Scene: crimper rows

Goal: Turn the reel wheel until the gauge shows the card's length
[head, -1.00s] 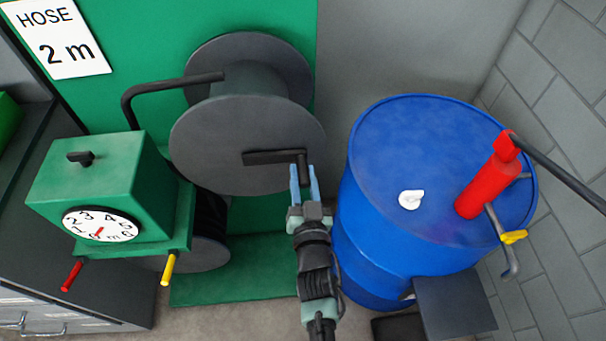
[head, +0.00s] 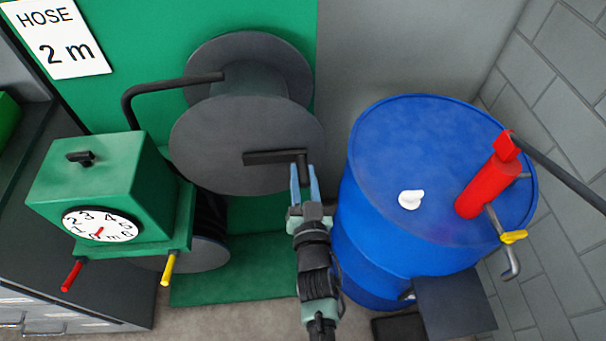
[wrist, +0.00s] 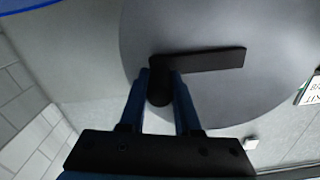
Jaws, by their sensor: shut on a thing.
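The reel wheel (head: 225,140) is a large grey disc on a drum, left of centre in the head view. Its black crank arm (head: 270,157) points right, with a handle (head: 303,163) at its end. My gripper (head: 304,182) is shut on that handle; in the wrist view its blue fingers (wrist: 160,100) stand on either side of the dark handle (wrist: 160,90). The gauge (head: 100,225) is a white dial on a green box, numbered up to 6, with a small red needle near its centre; its exact reading is too small to tell. The card (head: 58,38) reads "HOSE 2 m".
A blue drum (head: 420,170) stands right of my gripper, with a red pump (head: 488,185) and a white cap (head: 411,200) on top. Red (head: 72,275) and yellow (head: 168,268) levers hang below the gauge box. A grey block wall is at the far right.

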